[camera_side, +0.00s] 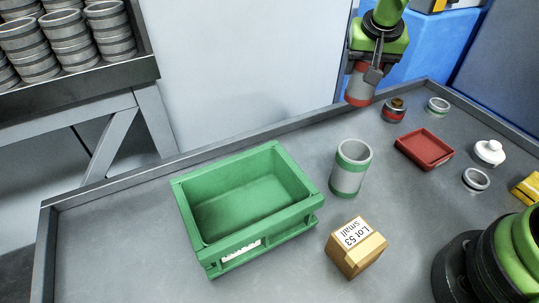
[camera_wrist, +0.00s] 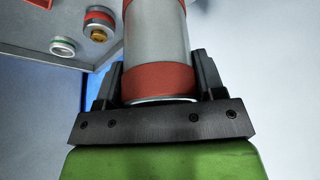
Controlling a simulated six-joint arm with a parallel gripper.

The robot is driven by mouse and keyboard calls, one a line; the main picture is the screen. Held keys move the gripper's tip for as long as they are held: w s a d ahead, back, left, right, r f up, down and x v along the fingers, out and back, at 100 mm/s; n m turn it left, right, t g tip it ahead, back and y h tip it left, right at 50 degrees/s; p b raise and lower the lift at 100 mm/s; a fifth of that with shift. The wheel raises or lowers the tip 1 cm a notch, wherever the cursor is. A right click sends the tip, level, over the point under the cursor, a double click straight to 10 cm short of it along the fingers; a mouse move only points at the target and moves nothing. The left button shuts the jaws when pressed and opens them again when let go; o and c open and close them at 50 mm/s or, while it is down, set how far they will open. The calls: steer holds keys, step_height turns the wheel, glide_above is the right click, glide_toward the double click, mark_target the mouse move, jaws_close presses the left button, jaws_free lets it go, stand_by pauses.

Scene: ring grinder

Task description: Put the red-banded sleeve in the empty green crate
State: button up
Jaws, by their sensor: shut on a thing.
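My gripper (camera_side: 370,72) is shut on the red-banded sleeve (camera_side: 360,84), a grey cylinder with red bands, and holds it upright above the far part of the table. In the wrist view the sleeve (camera_wrist: 157,45) sits between the two dark fingers of my gripper (camera_wrist: 155,85). The green crate (camera_side: 262,245) stands on the table to the left and nearer the camera, apart from the sleeve. Its inside is empty.
A green-banded sleeve (camera_side: 350,168) stands right of the crate, with a cardboard box (camera_side: 356,247) in front. A red tray (camera_side: 424,149), a small red-banded part (camera_side: 395,110), a green-banded ring (camera_side: 437,107), a white lidded pot (camera_side: 489,152) and a grey ring (camera_side: 475,180) lie at the right.

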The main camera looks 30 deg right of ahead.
steer(key=s+a+n+t+y, duration=0.15)
steer(key=a+n, duration=0.35)
steer(key=a, duration=1.1)
steer(key=n+y, duration=0.2)
steer(key=n, duration=0.3)
glide_above(246, 213)
step_height(246, 213, down, 4)
steer(key=shift+g, duration=0.45)
steer(key=shift+f, duration=2.25)
steer(key=shift+f, duration=0.15)
steer(key=o, duration=0.9)
